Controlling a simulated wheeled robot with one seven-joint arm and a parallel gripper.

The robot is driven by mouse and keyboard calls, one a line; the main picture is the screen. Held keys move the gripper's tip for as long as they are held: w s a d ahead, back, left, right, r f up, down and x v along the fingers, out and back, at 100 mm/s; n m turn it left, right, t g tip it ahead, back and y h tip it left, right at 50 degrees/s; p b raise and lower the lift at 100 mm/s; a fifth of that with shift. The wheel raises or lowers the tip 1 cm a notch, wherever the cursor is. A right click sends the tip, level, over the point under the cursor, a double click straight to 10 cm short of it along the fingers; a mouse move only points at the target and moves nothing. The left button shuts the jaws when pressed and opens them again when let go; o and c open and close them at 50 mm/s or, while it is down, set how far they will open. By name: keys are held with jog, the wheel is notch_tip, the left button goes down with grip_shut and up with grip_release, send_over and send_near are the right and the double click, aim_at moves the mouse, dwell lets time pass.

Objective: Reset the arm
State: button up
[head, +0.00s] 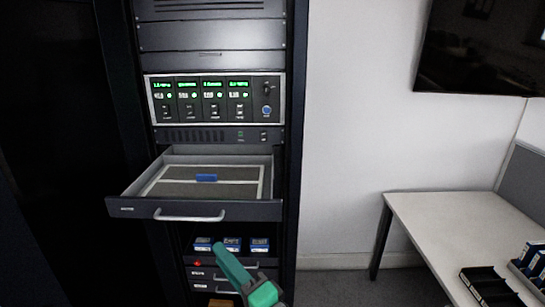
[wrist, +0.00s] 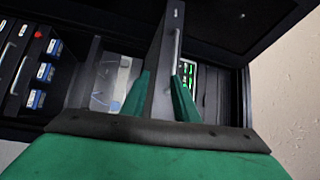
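My teal gripper (head: 245,275) is low in front of the rack, below the pulled-out drawer (head: 150,208). In the wrist view my gripper (wrist: 160,82) has its two green fingers apart, with a clear gap between them. The drawer front (wrist: 166,60) with its handle shows beyond that gap, and I see nothing held. How far the fingertips are from the drawer is hard to tell. The drawer holds a small blue block (head: 206,177) on a grey, white-lined floor.
The rack carries a panel with green displays (head: 213,98) above the drawer. Several blue-and-white boxes (head: 231,245) and a red button (head: 197,263) sit below it. A white table (head: 440,215) with a black tray (head: 488,285) stands right. Floor between rack and table looks clear.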

jog(key=s+d+f+t+h, duration=0.1)
jog(key=s+d+f+h, duration=0.25)
jog(key=f, duration=0.55)
jog(key=s+d+f+m+t+h, duration=0.1)
jog(key=s+d+f+h, duration=0.25)
jog(key=f, duration=0.45)
jog(key=s+d+f+h, duration=0.3)
jog(key=f+h, duration=0.1)
jog(key=f, duration=0.5)
jog(key=s+d+f+n+h, duration=0.1)
jog(key=s+n, duration=0.3)
jog(key=s, duration=0.8)
jog(key=s+d+f+n+h, duration=0.1)
jog(key=s+f+n, duration=0.2)
jog(key=s, duration=0.9)
jog(key=shift+s+f+n+g, duration=0.15)
jog(key=shift+f+n+g, duration=0.2)
jog(key=shift+n, duration=0.45)
